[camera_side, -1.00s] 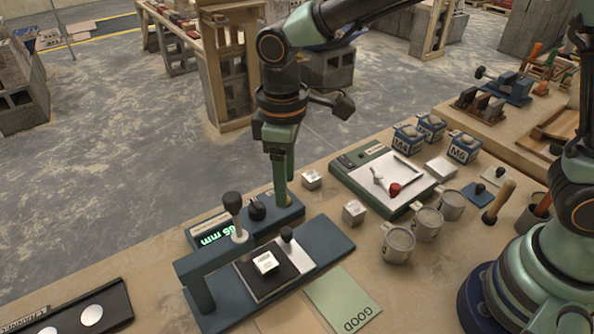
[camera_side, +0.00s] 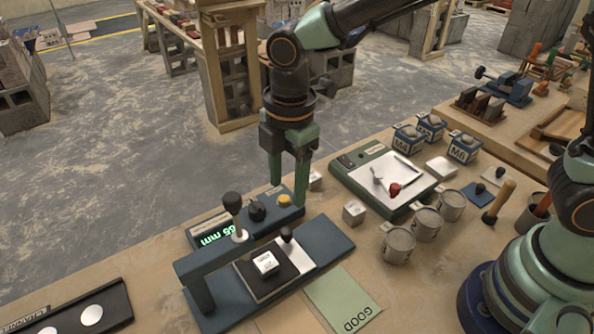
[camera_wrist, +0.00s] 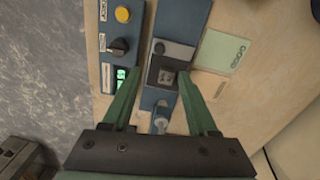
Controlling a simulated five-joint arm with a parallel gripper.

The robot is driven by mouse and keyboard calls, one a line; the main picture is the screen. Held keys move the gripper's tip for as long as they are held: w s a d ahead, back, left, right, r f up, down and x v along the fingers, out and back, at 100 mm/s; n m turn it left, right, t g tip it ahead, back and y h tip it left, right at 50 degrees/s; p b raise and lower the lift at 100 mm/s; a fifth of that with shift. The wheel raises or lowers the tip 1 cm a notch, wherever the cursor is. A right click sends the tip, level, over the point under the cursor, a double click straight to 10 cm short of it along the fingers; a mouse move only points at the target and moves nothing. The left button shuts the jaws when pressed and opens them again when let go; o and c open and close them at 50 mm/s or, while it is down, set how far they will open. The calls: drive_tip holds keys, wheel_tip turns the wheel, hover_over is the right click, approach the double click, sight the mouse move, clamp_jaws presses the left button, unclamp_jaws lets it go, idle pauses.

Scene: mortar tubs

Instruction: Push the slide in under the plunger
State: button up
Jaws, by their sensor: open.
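The slide (camera_side: 282,275) is a dark plate with a pale strip and a black knob (camera_side: 287,233). It lies on the blue base (camera_side: 335,240), beside the raised blue bridge, and carries a small silver block (camera_side: 265,263). The plunger (camera_side: 234,207), a black knob on a pale shaft, stands upright through the bridge. My gripper (camera_side: 287,193) is open and empty, fingers pointing down, above and behind the slide near the control box. In the wrist view, the slide (camera_wrist: 168,62) shows between and beyond the fingers, and the plunger (camera_wrist: 160,120) is nearer the palm.
The control box has a green display (camera_side: 215,234), a black dial (camera_side: 257,211) and a yellow button (camera_side: 284,200). A green GOOD card (camera_side: 340,298) lies in front. A scale (camera_side: 385,175), metal cups (camera_side: 398,243) and loose blocks (camera_side: 354,212) stand to the right.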

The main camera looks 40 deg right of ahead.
sight(286, 232)
drive_tip(key=f, duration=1.2)
drive_tip(key=shift+w+f, duration=0.1)
drive_tip(key=shift+w, duration=0.2)
clamp_jaws()
drive_tip(key=shift+a, duration=0.15)
idle(0.9)
